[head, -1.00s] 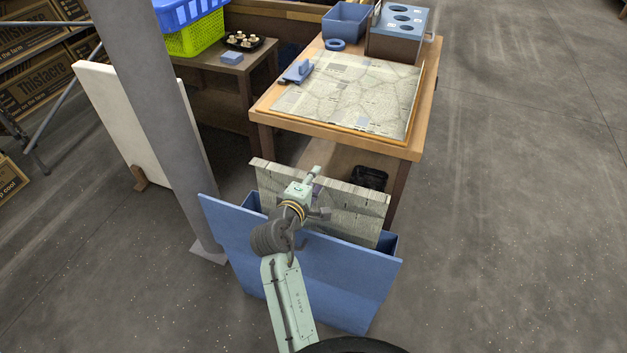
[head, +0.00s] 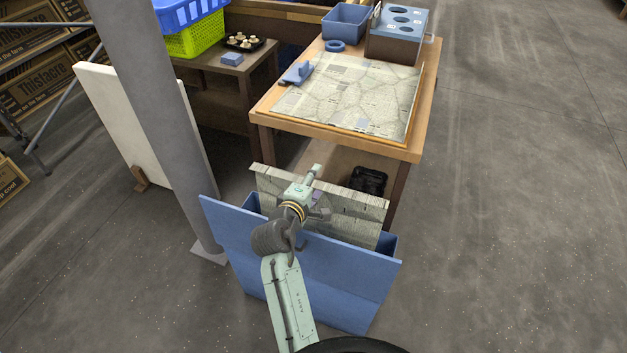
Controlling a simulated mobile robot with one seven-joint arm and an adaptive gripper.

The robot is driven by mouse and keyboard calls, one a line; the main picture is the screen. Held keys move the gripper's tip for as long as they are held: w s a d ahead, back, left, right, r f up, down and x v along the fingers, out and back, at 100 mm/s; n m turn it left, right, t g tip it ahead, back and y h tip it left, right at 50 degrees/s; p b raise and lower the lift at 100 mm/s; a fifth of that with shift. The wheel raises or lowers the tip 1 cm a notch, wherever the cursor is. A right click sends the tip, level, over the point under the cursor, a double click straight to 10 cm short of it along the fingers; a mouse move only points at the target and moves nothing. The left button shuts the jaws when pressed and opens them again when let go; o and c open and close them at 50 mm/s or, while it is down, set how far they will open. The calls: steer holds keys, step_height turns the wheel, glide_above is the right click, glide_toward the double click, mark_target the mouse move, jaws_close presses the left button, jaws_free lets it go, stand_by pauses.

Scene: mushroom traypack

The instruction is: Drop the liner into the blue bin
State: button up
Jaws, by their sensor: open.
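The liner (head: 355,215) is a grey-green printed sheet. It stands upright inside the blue bin (head: 330,275), with its upper part showing above the near wall and its lower part hidden by that wall. My gripper (head: 314,200) is at the liner's upper left part, in front of it. Its jaws are open, though my wrist hides part of them. I cannot tell whether a finger still touches the sheet.
A wooden table (head: 402,152) behind the bin bears another printed sheet (head: 350,95), a blue hand tool (head: 297,73), a blue tub (head: 345,22) and a grey-blue box (head: 395,45). A grey post (head: 180,120) stands close left. The floor at right is clear.

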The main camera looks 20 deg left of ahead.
steer(key=shift+s+g+p, duration=0.2)
steer(key=shift+g+p, duration=1.1)
steer(key=shift+p, duration=2.85)
steer(key=shift+f+g+p, duration=0.15)
steer(key=shift+g+p, duration=0.25)
steer(key=shift+g, duration=0.6)
steer(key=shift+s+f+g, duration=0.2)
steer(key=shift+f+g, duration=0.1)
steer(key=shift+g, duration=0.8)
steer(key=shift+s, duration=0.15)
steer(key=shift+s+f, duration=0.15)
steer(key=shift+s, duration=0.55)
steer(key=shift+s+f, duration=0.1)
steer(key=shift+s, duration=0.6)
steer(key=shift+o, duration=0.4)
steer(key=o, duration=0.5)
